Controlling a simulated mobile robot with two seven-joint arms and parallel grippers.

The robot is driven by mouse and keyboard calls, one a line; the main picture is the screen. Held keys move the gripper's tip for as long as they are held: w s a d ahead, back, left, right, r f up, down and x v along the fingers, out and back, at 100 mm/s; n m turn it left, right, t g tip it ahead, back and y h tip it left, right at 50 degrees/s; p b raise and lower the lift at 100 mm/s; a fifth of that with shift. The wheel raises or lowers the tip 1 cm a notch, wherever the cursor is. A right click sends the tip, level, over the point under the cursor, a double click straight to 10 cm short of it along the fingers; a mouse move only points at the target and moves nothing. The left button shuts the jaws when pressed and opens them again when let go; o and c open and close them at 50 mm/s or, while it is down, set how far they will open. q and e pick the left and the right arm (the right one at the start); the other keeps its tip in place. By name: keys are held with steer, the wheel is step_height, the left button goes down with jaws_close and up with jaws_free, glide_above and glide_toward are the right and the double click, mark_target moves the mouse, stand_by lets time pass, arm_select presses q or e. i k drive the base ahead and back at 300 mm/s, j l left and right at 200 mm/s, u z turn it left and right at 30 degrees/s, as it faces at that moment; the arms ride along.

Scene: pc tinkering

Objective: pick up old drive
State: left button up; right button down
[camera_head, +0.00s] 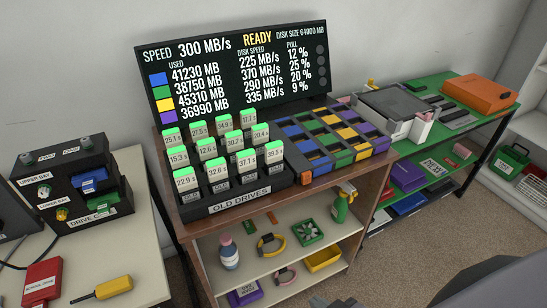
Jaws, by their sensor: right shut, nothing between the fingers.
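Several old drives stand upright in rows in a black rack labelled OLD DRIVES (240,202). They have green tops and pale number labels; a front one reads 22.9 (184,180) and the front right one reads 39.5 (275,154). My right gripper (335,302) shows only as a dark part at the bottom edge, shut and empty, well below and apart from the rack. Most of it is cut off by the frame. My left gripper is not in view.
A screen (240,68) reading READY stands behind the rack. A tray of coloured slots (336,136) adjoins it on the right. A black drive bay box (85,190) sits on the left table, with a yellow-handled tool (113,287) in front. Shelves below hold small items.

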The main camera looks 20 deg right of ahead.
mark_target(274, 163)
steer(key=l+u, duration=0.15)
steer(key=u, duration=0.65)
steer(key=l+u, duration=0.3)
steer(key=k+l+u, duration=0.2)
steer(key=l+u, duration=0.15)
steer(key=k+l+u, duration=0.15)
steer(key=l, duration=0.2)
steer(key=k+l+u, duration=0.15)
steer(key=l, duration=0.2)
steer(key=k+l, duration=0.45)
steer(key=l, duration=0.25)
steer(key=i+j, duration=0.2)
steer(key=j+u, duration=0.05)
steer(key=j, duration=0.05)
